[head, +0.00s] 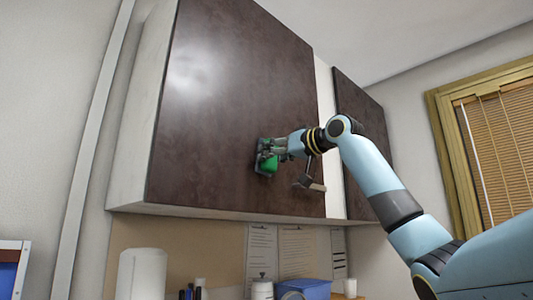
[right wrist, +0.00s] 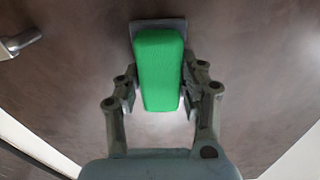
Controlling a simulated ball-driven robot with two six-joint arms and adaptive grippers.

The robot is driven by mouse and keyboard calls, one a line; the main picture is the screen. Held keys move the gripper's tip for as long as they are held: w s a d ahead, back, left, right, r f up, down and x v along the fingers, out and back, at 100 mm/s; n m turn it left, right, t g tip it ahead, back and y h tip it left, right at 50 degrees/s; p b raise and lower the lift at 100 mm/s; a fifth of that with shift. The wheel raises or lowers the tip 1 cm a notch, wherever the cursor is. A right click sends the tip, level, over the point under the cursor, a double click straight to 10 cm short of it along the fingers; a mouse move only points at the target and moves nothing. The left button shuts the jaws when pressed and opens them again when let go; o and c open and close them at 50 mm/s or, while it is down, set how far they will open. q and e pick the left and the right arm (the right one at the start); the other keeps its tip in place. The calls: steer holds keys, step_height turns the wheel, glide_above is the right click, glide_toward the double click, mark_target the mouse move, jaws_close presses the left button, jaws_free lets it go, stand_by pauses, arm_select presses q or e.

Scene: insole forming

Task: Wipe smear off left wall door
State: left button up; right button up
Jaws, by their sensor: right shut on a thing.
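The left wall door (head: 225,100) is a dark brown cabinet front above the counter; its brown surface also fills the right wrist view (right wrist: 255,85). My right gripper (head: 268,158) is in front of the door's lower right part. It is shut on a green block-shaped wiper (right wrist: 158,70), which has a grey pad (right wrist: 174,24) on its far side, at the door's surface. The green wiper also shows in the head view (head: 269,164). I cannot make out a smear; a pale shine lies on the door's upper left. My left gripper is not in view.
A door handle (head: 314,185) sits just right of and below the gripper. A second dark door (head: 358,125) is to the right. Below stand a paper roll (head: 142,275), a blue box (head: 308,289) and several small items. A window with blinds (head: 505,150) is at far right.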

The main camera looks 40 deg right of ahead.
stand_by(0.3)
steer(key=s+b, duration=0.4)
steer(key=s, duration=0.2)
steer(key=shift+d, duration=0.25)
steer(key=s+b, duration=0.1)
steer(key=s, duration=0.2)
steer(key=shift+d+b, duration=0.1)
steer(key=shift+b, duration=0.25)
stand_by(0.4)
